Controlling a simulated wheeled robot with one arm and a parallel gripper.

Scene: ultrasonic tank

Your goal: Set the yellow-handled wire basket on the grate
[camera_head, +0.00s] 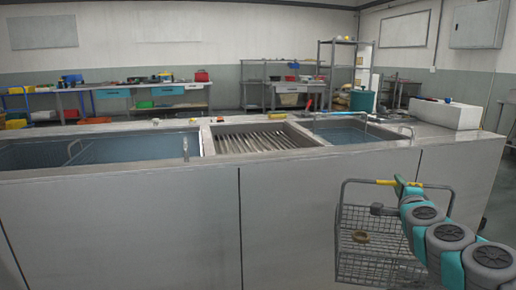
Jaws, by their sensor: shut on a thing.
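The wire basket (378,262) hangs in front of the counter's front panel at the lower right, roughly upright. Its yellow handle (386,182) runs across the top of a wire bail. My gripper (399,185) is shut on this handle, and my arm comes in from the lower right, covering the basket's right side. A small tan ring-like part (361,237) shows inside the basket. The grate (255,139), a recessed panel of slanted metal bars, lies in the counter top between two tanks, up and left of the basket. Nothing is seen lying on it.
A long blue-filled tank (110,149) lies left of the grate, a smaller one (345,134) right of it. Wire loops rise at both tanks. A white block (446,114) stands on the counter's right end. The counter's front edge lies between basket and grate.

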